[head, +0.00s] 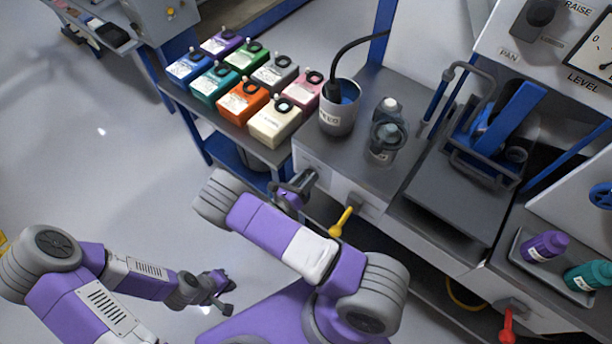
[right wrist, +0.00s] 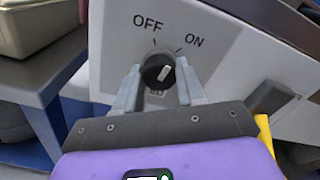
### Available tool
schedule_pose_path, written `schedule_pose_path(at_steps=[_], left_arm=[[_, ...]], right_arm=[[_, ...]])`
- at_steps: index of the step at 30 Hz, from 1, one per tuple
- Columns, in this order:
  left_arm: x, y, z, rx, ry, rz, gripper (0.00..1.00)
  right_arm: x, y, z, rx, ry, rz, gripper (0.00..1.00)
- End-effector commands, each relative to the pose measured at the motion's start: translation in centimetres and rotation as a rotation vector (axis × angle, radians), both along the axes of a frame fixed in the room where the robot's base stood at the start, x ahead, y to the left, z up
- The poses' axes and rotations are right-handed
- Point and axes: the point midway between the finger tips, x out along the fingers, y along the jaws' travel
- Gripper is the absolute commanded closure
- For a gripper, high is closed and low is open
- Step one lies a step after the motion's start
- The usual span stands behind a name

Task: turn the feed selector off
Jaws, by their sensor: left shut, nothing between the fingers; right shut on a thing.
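The feed selector (right wrist: 155,69) is a round dark knob on a pale panel, with OFF printed at its upper left and ON at its upper right. Its white mark slants up and right, towards the ON side. My right gripper (right wrist: 157,74) is shut on the knob, one finger on each side. In the head view that gripper (head: 302,183) is at the front face of the bench, and the knob is mostly hidden there. My left gripper (head: 224,298) is shut and empty, low over the floor, away from the bench.
A yellow lever (head: 342,222) sticks out right of the selector, and a red lever (head: 507,325) is farther right. Several coloured containers (head: 243,102) stand on the side table. A grey cup (head: 339,112) and a clear bottle (head: 388,135) stand on the bench.

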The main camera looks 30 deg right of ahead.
Motion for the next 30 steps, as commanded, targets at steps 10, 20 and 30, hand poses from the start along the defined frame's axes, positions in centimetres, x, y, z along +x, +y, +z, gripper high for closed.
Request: schedule_pose_path(at_steps=[10,20,30], left_arm=[[0.0,0.0,1.3,0.000,0.000,0.000,1.00],[0.0,0.0,1.9,0.000,0.000,0.000,1.00],[0.0,0.0,2.2,0.000,0.000,0.000,1.00]], right_arm=[[-0.1,0.0,0.1,-0.123,0.303,0.001,0.91],[-0.1,0.0,0.0,-0.216,0.527,-0.001,0.91],[-0.1,0.0,0.0,-0.261,0.638,-0.001,0.91]])
